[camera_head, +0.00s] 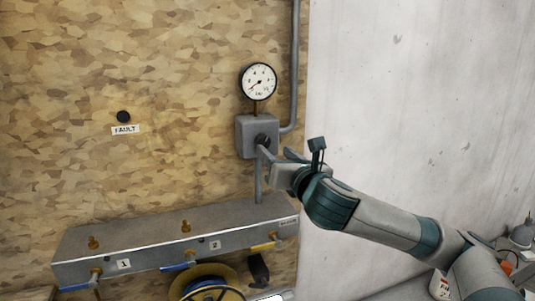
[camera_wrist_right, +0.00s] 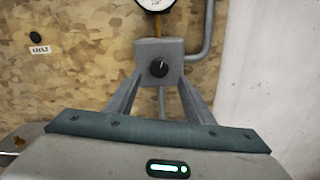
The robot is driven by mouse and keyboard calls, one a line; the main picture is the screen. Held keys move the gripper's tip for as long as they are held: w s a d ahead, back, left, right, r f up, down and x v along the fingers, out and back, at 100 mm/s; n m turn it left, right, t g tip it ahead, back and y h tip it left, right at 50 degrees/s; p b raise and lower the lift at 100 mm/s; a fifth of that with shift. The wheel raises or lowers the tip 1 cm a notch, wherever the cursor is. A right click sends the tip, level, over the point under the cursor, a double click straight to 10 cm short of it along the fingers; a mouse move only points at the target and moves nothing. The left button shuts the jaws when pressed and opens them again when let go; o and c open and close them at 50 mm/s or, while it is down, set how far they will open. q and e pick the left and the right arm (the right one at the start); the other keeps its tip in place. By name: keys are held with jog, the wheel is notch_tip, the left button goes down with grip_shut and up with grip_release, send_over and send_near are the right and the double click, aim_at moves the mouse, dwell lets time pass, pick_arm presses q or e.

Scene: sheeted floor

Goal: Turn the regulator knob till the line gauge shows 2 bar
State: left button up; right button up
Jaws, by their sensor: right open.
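The round white line gauge (camera_head: 258,82) stands on a short brass stem above the grey regulator box (camera_head: 243,137). Its needle points to the lower left; the numbers are too small to read surely. The black regulator knob (camera_head: 263,139) is on the box's front. In the right wrist view the knob (camera_wrist_right: 159,68) has a pale line mark tilted slightly right of upright. My right gripper (camera_head: 273,151) is open, just in front of and below the knob. In the wrist view its fingers (camera_wrist_right: 161,82) spread either side of the knob, apparently not touching it. My left gripper is not in view.
A grey pipe (camera_head: 295,60) runs up right of the box. Below is a metal manifold (camera_head: 150,240) with brass fittings and blue and yellow handles. A yellow reel (camera_head: 215,272) and a dark item (camera_head: 258,268) hang beneath. A black button (camera_head: 123,116) sits above a FAULT label (camera_head: 125,129).

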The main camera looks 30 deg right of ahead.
aim_at(265, 142)
jog(key=b+x, duration=0.1)
jog(key=x, duration=0.5)
jog(key=shift+w, duration=0.35)
jog(key=c, duration=1.1)
